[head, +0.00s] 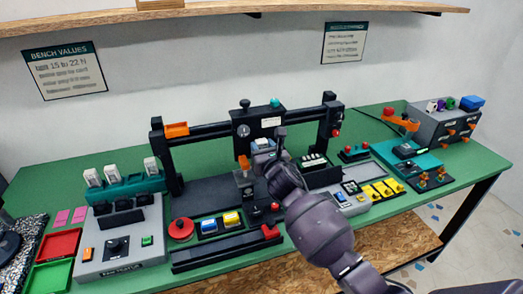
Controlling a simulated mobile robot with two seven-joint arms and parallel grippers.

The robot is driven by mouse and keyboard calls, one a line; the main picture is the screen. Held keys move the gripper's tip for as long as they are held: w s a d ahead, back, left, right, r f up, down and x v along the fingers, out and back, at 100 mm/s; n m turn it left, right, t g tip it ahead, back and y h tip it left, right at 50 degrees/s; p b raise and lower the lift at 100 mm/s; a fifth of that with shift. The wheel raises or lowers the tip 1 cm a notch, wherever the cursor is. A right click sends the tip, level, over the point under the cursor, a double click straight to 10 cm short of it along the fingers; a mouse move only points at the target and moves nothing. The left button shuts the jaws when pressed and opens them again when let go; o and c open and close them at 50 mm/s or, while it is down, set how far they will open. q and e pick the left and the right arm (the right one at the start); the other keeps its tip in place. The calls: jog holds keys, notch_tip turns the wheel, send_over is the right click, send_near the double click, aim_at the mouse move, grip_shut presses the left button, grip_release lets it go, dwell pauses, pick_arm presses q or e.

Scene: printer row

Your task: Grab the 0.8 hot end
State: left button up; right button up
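My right arm comes in from the bottom right, and its gripper (254,160) is at the middle of the black gantry machine, below its carriage (258,124). A small orange-topped piece (244,163) with a grey-brown block under it is right beside the gripper. I cannot tell whether the fingers hold it, as the wrist hides part of them. No 0.8 marking is readable, so I cannot tell which piece is the 0.8 hot end. A dark rack (314,163) with several small pale-topped pieces stands just right of the gripper. My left gripper is not in view.
Left are a teal holder (124,190) with white pieces, a grey control box (121,246), a red tray (59,246) and a green tray (53,276). Right are yellow blocks (384,191), a teal unit (407,161) and a grey drawer box (440,127). Gantry posts flank the gripper.

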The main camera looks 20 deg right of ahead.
jog(key=c, duration=0.4)
jog(key=shift+c, duration=0.2)
jog(key=shift+r, duration=0.1)
